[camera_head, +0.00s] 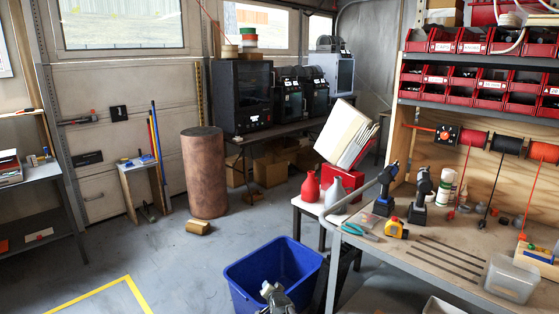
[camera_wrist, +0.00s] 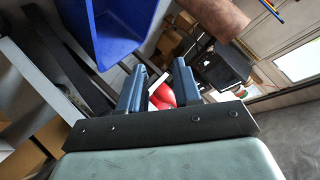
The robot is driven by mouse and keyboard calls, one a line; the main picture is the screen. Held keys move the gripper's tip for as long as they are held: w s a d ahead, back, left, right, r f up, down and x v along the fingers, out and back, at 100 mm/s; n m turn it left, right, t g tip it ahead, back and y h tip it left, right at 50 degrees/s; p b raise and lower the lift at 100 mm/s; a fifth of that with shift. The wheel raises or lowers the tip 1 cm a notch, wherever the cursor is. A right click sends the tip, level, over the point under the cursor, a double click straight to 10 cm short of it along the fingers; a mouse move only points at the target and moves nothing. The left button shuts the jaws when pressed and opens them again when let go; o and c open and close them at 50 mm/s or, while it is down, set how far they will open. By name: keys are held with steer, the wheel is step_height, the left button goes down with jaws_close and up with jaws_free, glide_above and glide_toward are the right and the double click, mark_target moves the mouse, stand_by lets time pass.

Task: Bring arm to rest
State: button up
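My gripper (camera_wrist: 157,72) shows in the wrist view with its two blue fingers apart and nothing held between them. A red vase (camera_wrist: 162,97) shows through the gap, beyond the fingers. In the head view a grey part of my arm (camera_head: 273,295) shows at the bottom edge, in front of the blue bin (camera_head: 275,272); the fingers cannot be made out there. The red vase (camera_head: 311,187) stands upright on a small white table (camera_head: 310,206) beside a grey vase (camera_head: 334,194).
The workbench (camera_head: 450,250) at right holds drills, a yellow tape measure (camera_head: 396,229) and a clear container (camera_head: 510,277). The blue bin (camera_wrist: 125,30) is also close in the wrist view. A brown cylinder (camera_head: 205,175) stands farther back. The floor at left is mostly clear.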

steer(key=s+d+f+n+g+h, duration=0.1)
steer(key=s+d+f+g, duration=0.25)
steer(key=s+f, duration=0.5)
steer(key=s+d+f+n+g, duration=0.15)
steer(key=s+d+f, duration=0.3)
steer(key=s, duration=0.65)
steer(key=s+d+f+g+h, duration=0.1)
steer(key=s+d+f+g, duration=0.3)
steer(key=s+f, duration=0.4)
steer(key=s+d+n+g, duration=0.1)
steer(key=s+d+g, duration=0.2)
steer(key=s, duration=0.9)
steer(key=s+d+n+g+h, duration=0.1)
steer(key=s+d+g, duration=0.2)
steer(key=s, duration=0.9)
steer(key=s+d+n+g, duration=0.1)
steer(key=s+d+g, duration=0.2)
steer(key=s, duration=0.9)
steer(key=shift+s+g, duration=0.4)
steer(key=shift+g, duration=0.2)
